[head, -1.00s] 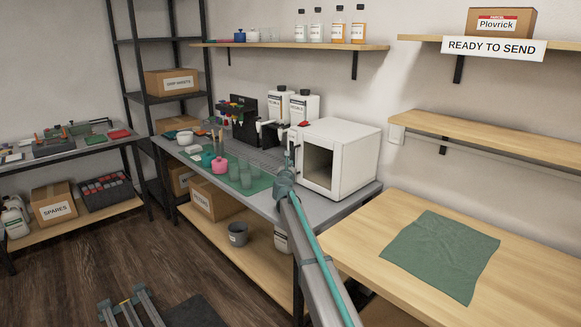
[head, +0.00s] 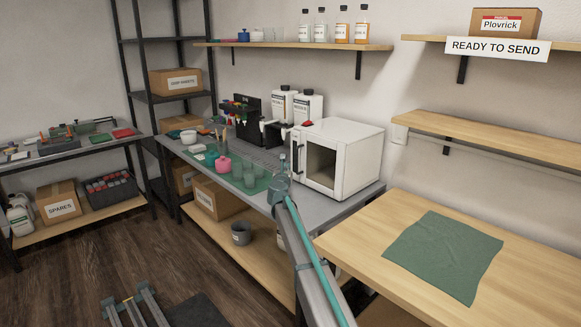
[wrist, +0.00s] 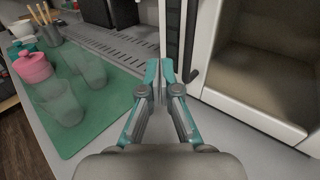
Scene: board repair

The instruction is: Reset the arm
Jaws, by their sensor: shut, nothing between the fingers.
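My gripper (wrist: 160,72) shows in the wrist view with its two teal fingertips together and nothing between them. It points at the grey bench top just left of the white oven-like box (wrist: 258,60), whose dark opening faces me. In the head view my gripper (head: 283,160) is small, beside the left front edge of the white box (head: 335,158), above the grey bench. Whether it touches the box cannot be told.
A green mat (wrist: 95,115) with clear cups (wrist: 60,100) and a pink pot (wrist: 33,68) lies left of my gripper. A black dispenser rack (head: 242,119) and white bottles (head: 308,106) stand behind. A wooden table with a green cloth (head: 443,256) is at right.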

